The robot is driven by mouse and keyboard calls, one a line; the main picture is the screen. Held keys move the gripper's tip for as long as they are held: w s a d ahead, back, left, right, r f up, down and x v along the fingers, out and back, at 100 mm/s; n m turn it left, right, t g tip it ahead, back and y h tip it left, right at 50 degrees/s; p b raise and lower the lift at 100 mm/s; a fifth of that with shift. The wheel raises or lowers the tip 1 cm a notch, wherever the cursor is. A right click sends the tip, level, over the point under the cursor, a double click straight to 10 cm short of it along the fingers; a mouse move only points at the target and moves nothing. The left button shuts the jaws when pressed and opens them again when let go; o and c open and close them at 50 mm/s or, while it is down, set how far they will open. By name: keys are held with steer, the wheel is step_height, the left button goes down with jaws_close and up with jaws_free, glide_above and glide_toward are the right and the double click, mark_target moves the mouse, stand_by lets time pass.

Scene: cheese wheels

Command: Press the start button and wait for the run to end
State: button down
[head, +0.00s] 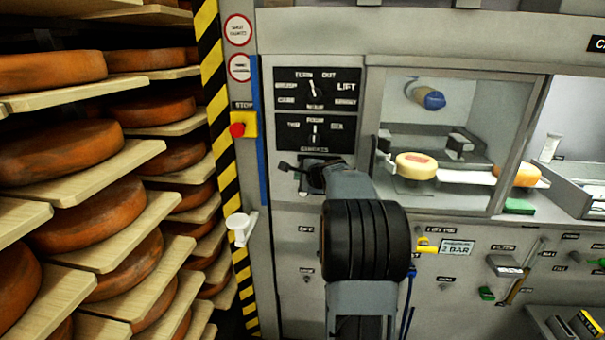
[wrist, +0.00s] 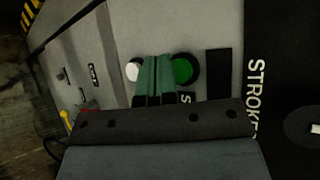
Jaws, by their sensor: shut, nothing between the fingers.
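A round green button (wrist: 185,70) with a dark surround shows in the wrist view, just right of my fingers. The label below it is mostly covered; only an "S" shows. A white round button (wrist: 132,71) sits just left of my fingers. My gripper (wrist: 156,60) is shut and empty, its green fingers together in front of the panel between the two buttons. I cannot tell whether the tips touch the panel. In the head view my gripper (head: 308,172) is at the panel below the dials, and my arm hides the area behind it.
A red stop button (head: 237,130) on a yellow plate is on the left post. A white handle (head: 241,228) sticks out below it. Shelves of cheese wheels (head: 75,150) fill the left side. A windowed chamber with a yellow cheese wheel (head: 416,166) is to the right.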

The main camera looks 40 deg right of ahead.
steer(key=shift+w+d, duration=0.3)
